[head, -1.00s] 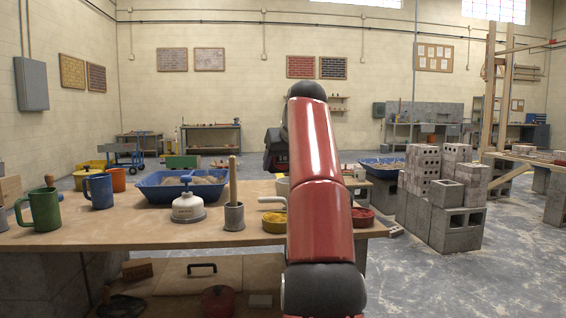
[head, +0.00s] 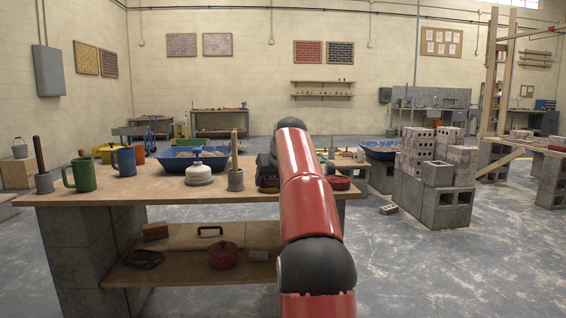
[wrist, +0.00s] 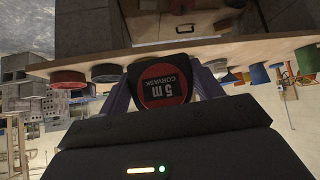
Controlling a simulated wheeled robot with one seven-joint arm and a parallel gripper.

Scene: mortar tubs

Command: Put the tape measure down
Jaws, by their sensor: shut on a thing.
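The tape measure (wrist: 163,85) is a black case with a red ring and "5 m" on its face, upside down in the inverted wrist view. My gripper (wrist: 163,92) is shut on it, one purple finger at each side. The tape measure shows in front of the wooden workbench (wrist: 230,49) edge; I cannot tell how far apart they are. In the head view my gripper (head: 267,172) is a dark shape over the right part of the workbench (head: 120,191), mostly hidden by my red arm.
The bench holds a green mug (head: 80,176), a blue mug (head: 124,163), a blue tub (head: 180,162), a white-lidded pot (head: 199,174), a grey cup with a stick (head: 235,181) and a red dish (head: 340,183). Concrete blocks (head: 440,205) stand right. The bench's front left is bare.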

